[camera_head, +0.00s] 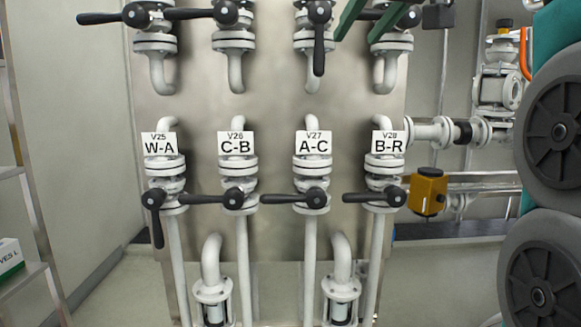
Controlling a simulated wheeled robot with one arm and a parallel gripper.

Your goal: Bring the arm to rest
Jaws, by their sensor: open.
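My gripper (355,40) shows at the top, right of centre, as two dark green fingers. They are apart with nothing between them. They appear in front of the upper valve row, near the rightmost upper valve (391,42).
A steel panel carries valves labelled V25 W-A (160,144), V26 C-B (237,144), V27 A-C (313,144) and V28 B-R (387,144). V25's black handle points down; the other three lie level. A yellow box (427,191) and shelf (22,180) flank it.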

